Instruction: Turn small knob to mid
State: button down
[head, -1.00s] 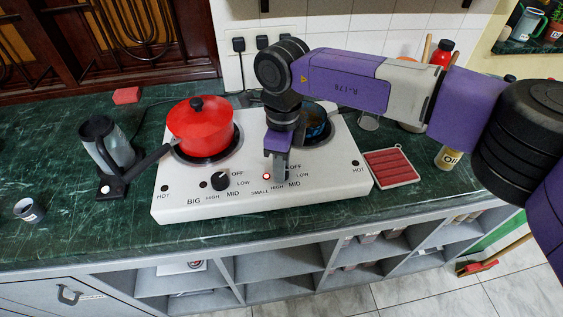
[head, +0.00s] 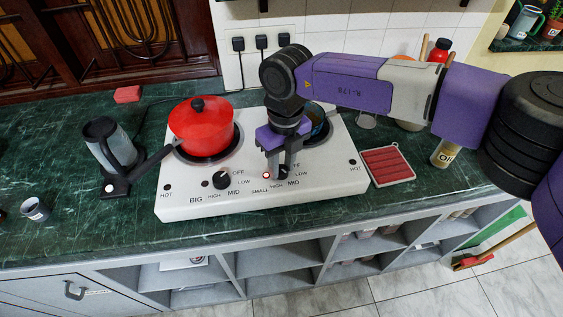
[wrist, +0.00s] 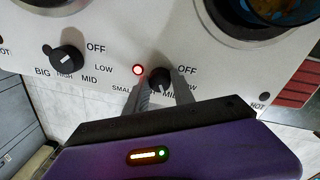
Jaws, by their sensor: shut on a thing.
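The small knob (wrist: 159,76) is black and sits on the white stove's front panel (head: 205,205). In the wrist view it lies between the fingers of my gripper (wrist: 159,82), which is shut on it. A pale mark on the knob seems to point down toward the MID label. The OFF and LOW labels show to its right; the SMALL label is partly covered and HIGH is hidden by a finger. A red light (wrist: 138,70) glows left of the knob. In the head view my gripper (head: 281,176) points down at the panel and hides the knob.
The big knob (head: 222,180) is at left on the panel. A red trivet (head: 388,165) lies right of the stove.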

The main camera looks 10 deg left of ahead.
aim_at(283, 167)
dwell(0.3)
jog(key=c, duration=1.1)
grip_release()
jog(key=shift+o, duration=0.2)
jog(key=shift+r, duration=0.1)
jog(key=r, duration=0.4)
jog(key=r+b, duration=0.1)
jog(key=r, duration=0.2)
jog(key=shift+w+d+r, duration=0.1)
jog(key=shift+d+r, duration=0.1)
jog(key=shift+r, duration=0.15)
